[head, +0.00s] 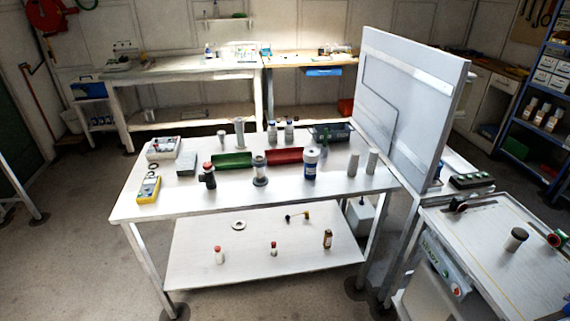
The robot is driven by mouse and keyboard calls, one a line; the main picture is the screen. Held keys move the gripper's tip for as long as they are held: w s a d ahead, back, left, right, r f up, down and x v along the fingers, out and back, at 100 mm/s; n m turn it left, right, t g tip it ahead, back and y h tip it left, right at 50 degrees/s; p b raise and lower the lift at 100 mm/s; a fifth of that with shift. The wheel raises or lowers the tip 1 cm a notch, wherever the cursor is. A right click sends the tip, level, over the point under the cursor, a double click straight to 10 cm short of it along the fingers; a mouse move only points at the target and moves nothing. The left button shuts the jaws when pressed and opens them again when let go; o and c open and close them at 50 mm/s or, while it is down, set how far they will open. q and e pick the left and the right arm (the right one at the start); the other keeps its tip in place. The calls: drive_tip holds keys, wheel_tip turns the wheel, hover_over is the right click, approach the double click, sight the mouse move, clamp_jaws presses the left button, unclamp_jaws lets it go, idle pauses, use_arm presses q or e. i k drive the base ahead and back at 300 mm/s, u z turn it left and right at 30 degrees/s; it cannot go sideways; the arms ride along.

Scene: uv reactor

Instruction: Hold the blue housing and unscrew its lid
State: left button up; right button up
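The blue housing (310,171) stands upright on the white table (350,186), right of the middle and close to the front edge. Whether the lid is tight cannot be told at this size. Neither of my grippers shows in the head view, and nothing touches the housing.
Two grey cylinders (372,161) stand right of the housing. A tall white panel (425,110) rises at the table's right end. The front-centre tabletop is mostly clear.

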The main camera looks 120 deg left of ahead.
sight(310, 170)
drive_tip(key=u, duration=4)
